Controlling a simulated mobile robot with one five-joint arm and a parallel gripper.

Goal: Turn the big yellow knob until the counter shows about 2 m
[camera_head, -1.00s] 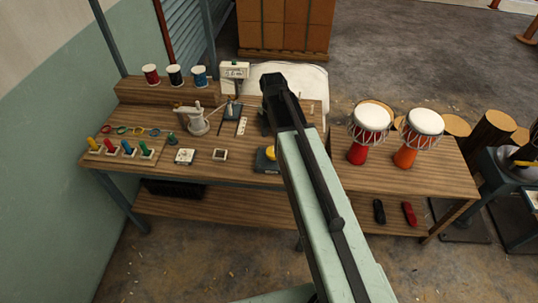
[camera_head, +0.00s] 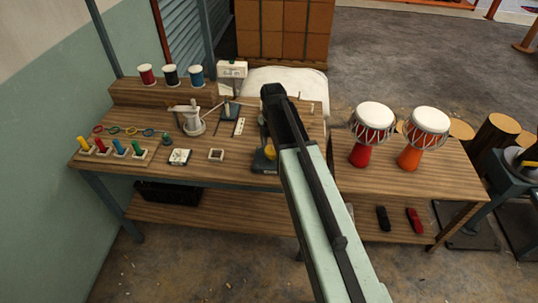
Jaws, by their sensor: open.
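The yellow knob (camera_head: 270,153) sits on a dark base (camera_head: 262,163) near the front edge of the bench, partly hidden by my arm. A white box-shaped device (camera_head: 232,68) stands at the back of the bench and may be the counter; no reading can be made out. My gripper (camera_head: 273,91) is open, above the bench and beyond the knob in the picture. Its fingers are seen from behind and look empty. It appears apart from the knob.
The wooden bench holds a white winder-like device (camera_head: 190,120), red, black and blue spools (camera_head: 171,75) and coloured pegs (camera_head: 120,148). Two goblet drums (camera_head: 372,130) stand at right. A shelf (camera_head: 200,212) runs below.

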